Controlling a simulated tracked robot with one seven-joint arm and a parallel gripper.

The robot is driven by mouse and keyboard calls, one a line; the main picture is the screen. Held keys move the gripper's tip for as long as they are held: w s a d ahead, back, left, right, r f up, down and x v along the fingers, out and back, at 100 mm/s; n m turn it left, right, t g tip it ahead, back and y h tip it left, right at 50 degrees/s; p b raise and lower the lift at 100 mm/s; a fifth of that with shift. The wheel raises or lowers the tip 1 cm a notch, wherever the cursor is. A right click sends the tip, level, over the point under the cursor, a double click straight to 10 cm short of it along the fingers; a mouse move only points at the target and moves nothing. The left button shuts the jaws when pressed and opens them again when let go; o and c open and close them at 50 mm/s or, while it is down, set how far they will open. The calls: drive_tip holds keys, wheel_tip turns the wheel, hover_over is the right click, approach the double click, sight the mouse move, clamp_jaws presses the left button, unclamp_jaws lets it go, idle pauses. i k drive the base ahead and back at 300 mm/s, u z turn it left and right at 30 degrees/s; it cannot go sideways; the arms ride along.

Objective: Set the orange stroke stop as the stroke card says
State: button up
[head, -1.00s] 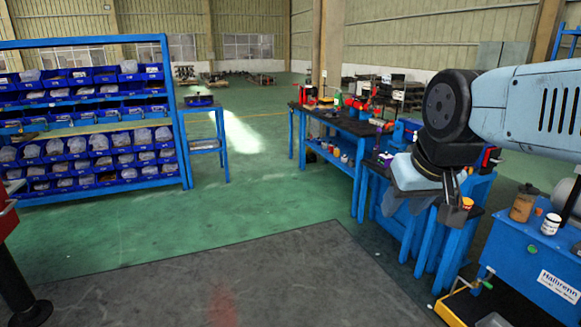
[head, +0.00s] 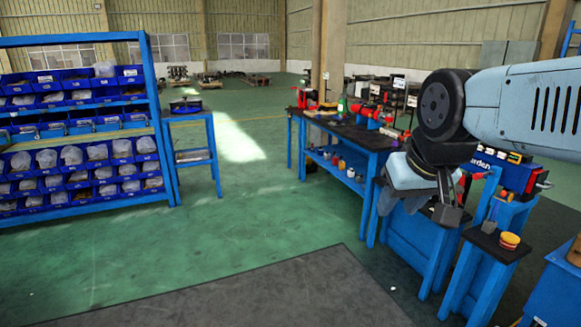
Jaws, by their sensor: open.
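My gripper (head: 449,207) hangs from my arm at the right of the head view, in front of the blue stands. Its dark fingers are small in the picture, open, with nothing seen between them. I cannot make out an orange stroke stop or a stroke card. A blue machine (head: 516,174) with partly hidden white lettering stands behind and right of my gripper. A small round yellow and red item (head: 509,241) sits on a dark-topped blue stand (head: 486,244) to the right of and below my gripper in the picture.
A blue workbench (head: 345,150) with tools and small jars stands right of centre. A blue rack (head: 75,130) of bins and a small blue table (head: 190,118) stand at the left. Green floor is free between them, with a dark mat (head: 290,295) in front.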

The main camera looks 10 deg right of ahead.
sight(407, 133)
drive_tip(key=u, duration=0.05)
drive_tip(key=i, duration=1.25)
drive_tip(key=z, duration=1.15)
drive_tip(key=i, duration=1)
drive_tip(key=u, duration=0.15)
